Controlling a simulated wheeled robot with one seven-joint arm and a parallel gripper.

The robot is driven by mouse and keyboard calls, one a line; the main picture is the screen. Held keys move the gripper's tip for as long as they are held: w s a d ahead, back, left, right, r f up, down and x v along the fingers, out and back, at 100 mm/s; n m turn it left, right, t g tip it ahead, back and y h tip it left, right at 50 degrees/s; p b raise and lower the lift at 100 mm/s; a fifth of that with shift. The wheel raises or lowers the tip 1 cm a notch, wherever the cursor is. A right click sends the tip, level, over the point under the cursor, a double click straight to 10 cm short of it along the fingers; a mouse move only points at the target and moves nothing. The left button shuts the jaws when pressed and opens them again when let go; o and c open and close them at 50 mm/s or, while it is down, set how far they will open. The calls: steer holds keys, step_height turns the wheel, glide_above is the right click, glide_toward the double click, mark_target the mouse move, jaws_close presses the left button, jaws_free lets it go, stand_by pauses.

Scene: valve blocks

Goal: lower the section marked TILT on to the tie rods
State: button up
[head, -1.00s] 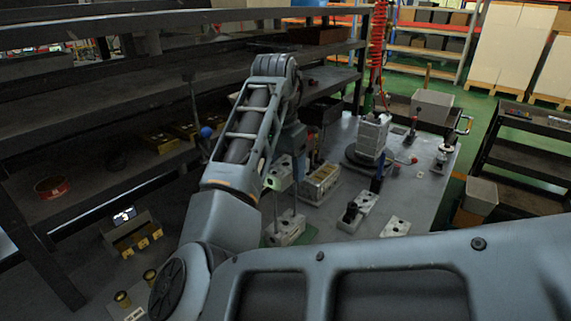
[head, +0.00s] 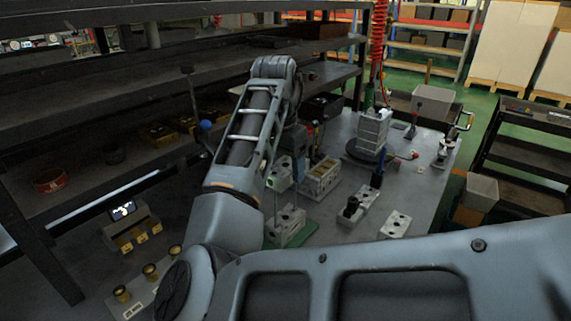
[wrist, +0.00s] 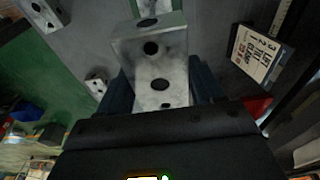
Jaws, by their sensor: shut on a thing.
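My gripper (wrist: 163,88) is shut on a pale metal section with dark round holes (wrist: 160,62). No TILT mark can be read on it. In the head view the held section (head: 280,174) hangs below my forearm, over a pale base block (head: 287,227) on a green mat (head: 303,234). Thin upright tie rods (head: 276,204) show between the section and the base block. I cannot tell whether the rod tops have entered the section's holes. My forearm hides part of the gripper in the head view.
Flat blocks (head: 395,224) lie on the grey bench. A stacked valve assembly (head: 372,132) stands farther back. Dark shelving (head: 150,98) lies on the left. A printed plate (wrist: 258,52) shows in the wrist view.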

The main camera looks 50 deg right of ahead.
steer(key=shift+f+b, duration=2.5)
steer(key=shift+f, duration=2.3)
steer(key=o, duration=1.5)
steer(key=shift+a+r, duration=0.2)
steer(key=shift+r, duration=1.1)
steer(key=shift+a+r, duration=0.15)
steer(key=shift+r, duration=1.1)
steer(key=shift+a+r, duration=0.2)
steer(key=shift+r, duration=1.1)
